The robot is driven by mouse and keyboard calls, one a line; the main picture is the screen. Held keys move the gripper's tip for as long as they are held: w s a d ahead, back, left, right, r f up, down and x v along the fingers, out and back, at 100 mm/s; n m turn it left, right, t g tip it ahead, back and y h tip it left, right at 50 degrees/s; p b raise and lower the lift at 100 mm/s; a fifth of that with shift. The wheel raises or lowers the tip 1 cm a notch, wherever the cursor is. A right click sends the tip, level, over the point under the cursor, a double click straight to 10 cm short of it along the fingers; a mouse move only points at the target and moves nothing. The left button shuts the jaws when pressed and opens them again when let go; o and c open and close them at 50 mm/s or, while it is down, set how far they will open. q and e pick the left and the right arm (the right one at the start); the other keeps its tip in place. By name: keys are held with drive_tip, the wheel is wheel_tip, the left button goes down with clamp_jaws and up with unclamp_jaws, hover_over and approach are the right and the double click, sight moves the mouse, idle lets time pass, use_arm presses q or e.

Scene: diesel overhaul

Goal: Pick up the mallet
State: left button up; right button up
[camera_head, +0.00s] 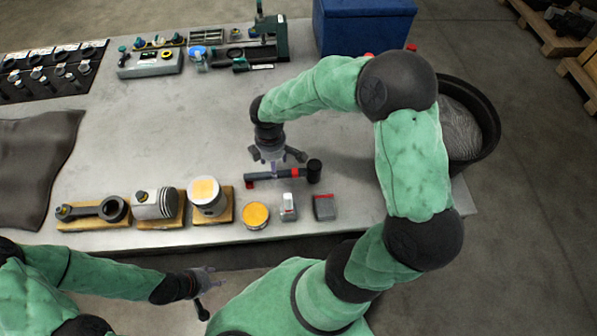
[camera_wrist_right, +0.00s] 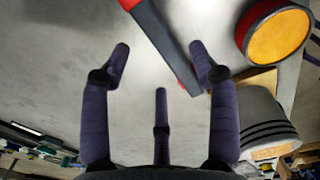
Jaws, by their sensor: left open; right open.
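The mallet (camera_head: 288,174) lies on the grey table, its black head at the right and its dark handle with red parts pointing left. In the right wrist view its grey, red-edged handle (camera_wrist_right: 163,38) enters from the top, and its red end shows close to the right finger. My right gripper (camera_head: 273,155) is open just above and behind the handle; its spread fingers also show in the right wrist view (camera_wrist_right: 160,80). I cannot tell whether a finger touches the handle. My left gripper (camera_head: 205,286) is open and empty, off the table's front edge.
A round orange-topped tin (camera_head: 255,215), a small grey-white item (camera_head: 288,206) and a red-topped box (camera_head: 324,207) stand in front of the mallet. Pistons on wooden blocks (camera_head: 225,217) stand at left. A black bin (camera_head: 487,135) is at right. The table's middle is clear.

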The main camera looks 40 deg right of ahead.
sight(283, 174)
drive_tip(key=f, duration=0.3)
drive_tip(key=f+b, duration=0.1)
drive_tip(key=f, duration=0.1)
drive_tip(key=shift+s+d, duration=0.2)
drive_tip(key=shift+s, duration=0.05)
clamp_jaws()
